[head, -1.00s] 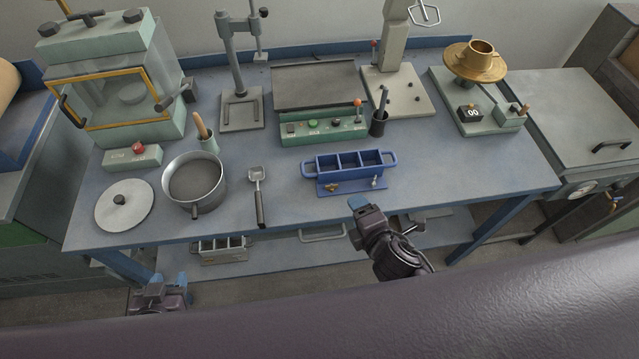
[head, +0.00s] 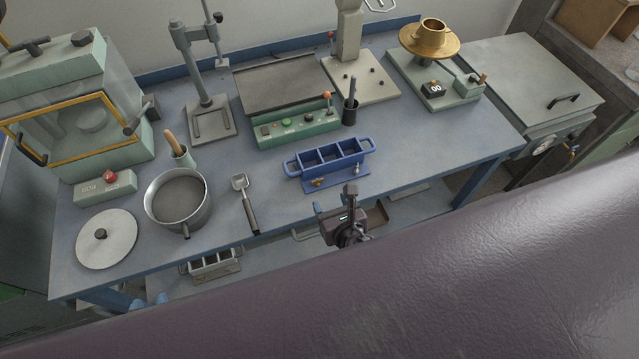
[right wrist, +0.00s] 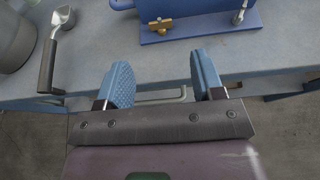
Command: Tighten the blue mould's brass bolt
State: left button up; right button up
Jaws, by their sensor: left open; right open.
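The blue mould (head: 329,157), a three-compartment box with end handles on a base plate, stands near the bench's front edge. Its brass bolt (head: 319,182) is at the front left of the base plate; in the right wrist view the bolt (right wrist: 160,25) lies ahead of the fingers. A silvery bolt (head: 357,168) is at the plate's right end. My right gripper (head: 351,188) is open and empty, in front of the mould and apart from it; its blue fingers (right wrist: 165,82) show spread.
A scoop (head: 245,203), a pan (head: 178,201) and a round lid (head: 107,238) lie left of the mould. A green control box (head: 297,128) and a dark cup (head: 349,113) stand behind it. A grey mould (head: 212,264) sits on the lower shelf. Bench right of the mould is clear.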

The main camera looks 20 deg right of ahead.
aim_at(317, 182)
jog(key=x, duration=0.8)
jog(key=shift+w+f, duration=0.15)
jog(key=shift+w, duration=0.15)
jog(key=shift+c, duration=0.4)
jog(key=c, duration=0.9)
jog(key=shift+o, duration=0.2)
jog(key=shift+a+m+h, duration=0.3)
jog(key=shift+m+h, duration=0.7)
jog(key=shift+h, duration=0.1)
jog(key=shift+a+m+g+h, duration=0.15)
jog(key=shift+m+g+h, duration=0.35)
jog(key=shift+m+h, duration=0.9)
jog(key=o, duration=0.9)
jog(key=shift+o, duration=0.2)
jog(key=v, duration=1)
jog(key=shift+s+a, duration=0.15)
jog(key=shift+s, duration=0.2)
